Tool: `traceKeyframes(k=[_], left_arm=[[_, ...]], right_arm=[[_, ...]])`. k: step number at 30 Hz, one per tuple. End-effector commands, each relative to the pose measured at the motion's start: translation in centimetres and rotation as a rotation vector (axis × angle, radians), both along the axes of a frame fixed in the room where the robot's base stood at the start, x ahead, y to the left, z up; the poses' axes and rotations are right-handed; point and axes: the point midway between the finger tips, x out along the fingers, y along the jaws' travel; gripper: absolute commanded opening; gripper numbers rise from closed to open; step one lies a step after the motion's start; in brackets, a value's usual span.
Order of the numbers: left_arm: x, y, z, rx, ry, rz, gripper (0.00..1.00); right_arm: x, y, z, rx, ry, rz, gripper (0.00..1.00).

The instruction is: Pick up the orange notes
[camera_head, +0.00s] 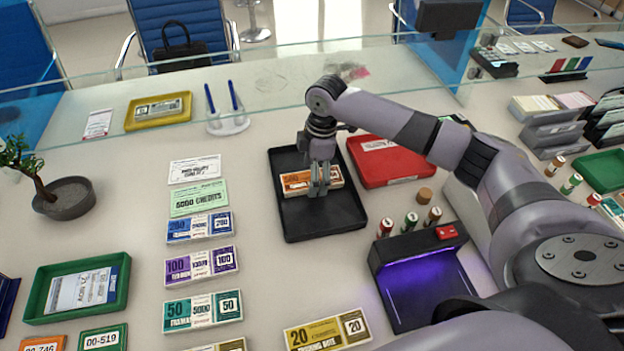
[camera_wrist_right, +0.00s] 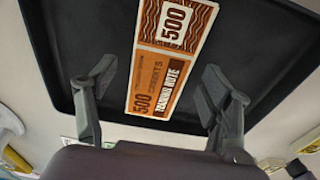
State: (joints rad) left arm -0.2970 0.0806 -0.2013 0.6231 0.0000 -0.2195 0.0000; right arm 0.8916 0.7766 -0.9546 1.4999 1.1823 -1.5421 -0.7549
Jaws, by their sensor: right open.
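The orange notes (camera_head: 296,183), marked 500, lie in a black tray (camera_head: 322,226) near the middle of the counter. In the right wrist view, the orange notes (camera_wrist_right: 166,62) run up the picture between my finger tips, with the black tray (camera_wrist_right: 100,35) around them. My right gripper (camera_head: 319,188) is over the tray, right above the notes and partly covering them. It is open, with one finger (camera_wrist_right: 92,90) on each side of the notes and a gap to both. My left gripper is not in view.
A red tray (camera_head: 385,170) sits close on the right of the black tray. Several small rolls (camera_head: 411,221) and a device with a purple glow (camera_head: 425,285) stand nearer. Other notes (camera_head: 200,266) lie in a column to the left. A glass screen (camera_head: 270,75) runs behind.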

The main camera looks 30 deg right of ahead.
Motion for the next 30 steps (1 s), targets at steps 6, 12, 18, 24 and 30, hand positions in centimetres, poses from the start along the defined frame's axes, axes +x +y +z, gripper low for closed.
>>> traceKeyframes(k=[6, 12, 18, 24, 30], left_arm=[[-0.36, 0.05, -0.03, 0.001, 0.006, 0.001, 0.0], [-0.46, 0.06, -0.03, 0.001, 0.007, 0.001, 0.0], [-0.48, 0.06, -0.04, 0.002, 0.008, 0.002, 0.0], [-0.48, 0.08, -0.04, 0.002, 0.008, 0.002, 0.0], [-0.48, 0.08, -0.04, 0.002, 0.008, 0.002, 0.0]], right_arm=[[0.04, 0.1, -0.6, 0.001, -0.001, 0.001, 0.73], [0.03, 0.07, -0.57, 0.0, -0.001, 0.001, 0.66], [0.04, 0.06, -0.56, 0.0, -0.001, 0.001, 0.53], [0.04, 0.06, -0.55, 0.0, -0.001, 0.001, 0.4], [0.03, 0.05, -0.55, 0.0, -0.001, 0.0, 0.26]])
